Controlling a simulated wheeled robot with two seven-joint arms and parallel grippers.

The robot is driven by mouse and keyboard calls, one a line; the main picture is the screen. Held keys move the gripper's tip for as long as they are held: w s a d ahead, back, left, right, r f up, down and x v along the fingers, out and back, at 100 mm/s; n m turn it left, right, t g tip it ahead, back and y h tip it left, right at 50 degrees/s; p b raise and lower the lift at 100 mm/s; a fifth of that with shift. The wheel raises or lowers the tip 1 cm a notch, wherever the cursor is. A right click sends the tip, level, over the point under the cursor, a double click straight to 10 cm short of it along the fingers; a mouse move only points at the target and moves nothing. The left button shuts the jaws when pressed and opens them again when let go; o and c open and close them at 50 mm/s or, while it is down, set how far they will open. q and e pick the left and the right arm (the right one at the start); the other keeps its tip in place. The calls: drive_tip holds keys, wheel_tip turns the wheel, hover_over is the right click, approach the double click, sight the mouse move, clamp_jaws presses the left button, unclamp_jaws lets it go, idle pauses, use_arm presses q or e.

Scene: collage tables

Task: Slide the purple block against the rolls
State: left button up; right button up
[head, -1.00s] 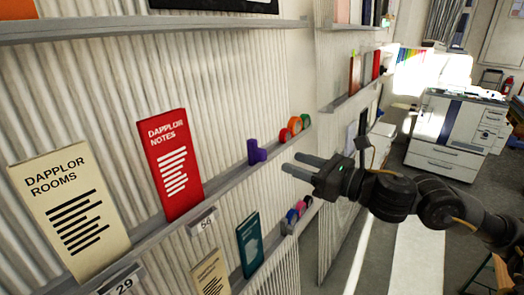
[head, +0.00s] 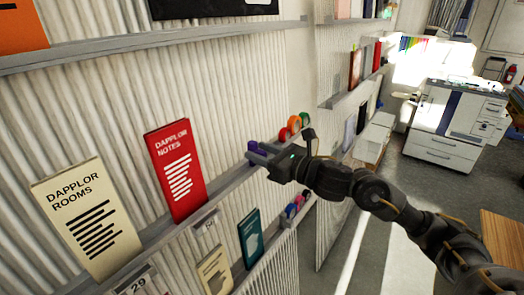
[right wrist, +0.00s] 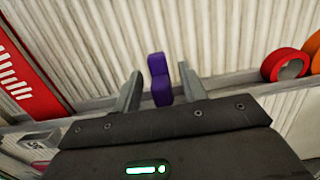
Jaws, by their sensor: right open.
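The purple block (right wrist: 159,78) stands upright on the narrow shelf ledge, between the two open fingers of my right gripper (right wrist: 159,92) in the right wrist view. The fingers are on either side of it, with a gap visible on both sides. In the head view the block (head: 253,146) is mostly hidden behind my right gripper (head: 260,155). The rolls stand farther right on the same ledge: a red roll (right wrist: 288,65) and an orange roll (right wrist: 313,48), with a green one (head: 305,119) beyond in the head view. My left gripper is not in view.
A red "Dapplor Notes" booklet (head: 176,170) and a cream "Dapplor Rooms" booklet (head: 86,222) stand left on the ledge (right wrist: 222,84). A teal booklet (head: 250,238) is on the shelf below. The ledge between block and red roll looks clear.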

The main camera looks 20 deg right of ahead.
clamp_jaws()
drive_tip(key=shift+d, duration=0.1)
drive_tip(key=w+d+b, duration=0.1)
drive_tip(key=d, duration=0.1)
drive_tip(key=w+d+b, duration=0.1)
drive_tip(key=d+b, duration=0.1)
drive_tip(key=w+d+b, duration=0.1)
drive_tip(key=w+d, duration=0.1)
drive_tip(key=d, duration=0.1)
drive_tip(key=shift+b, duration=0.3)
unclamp_jaws()
drive_tip(key=shift+a, duration=0.1)
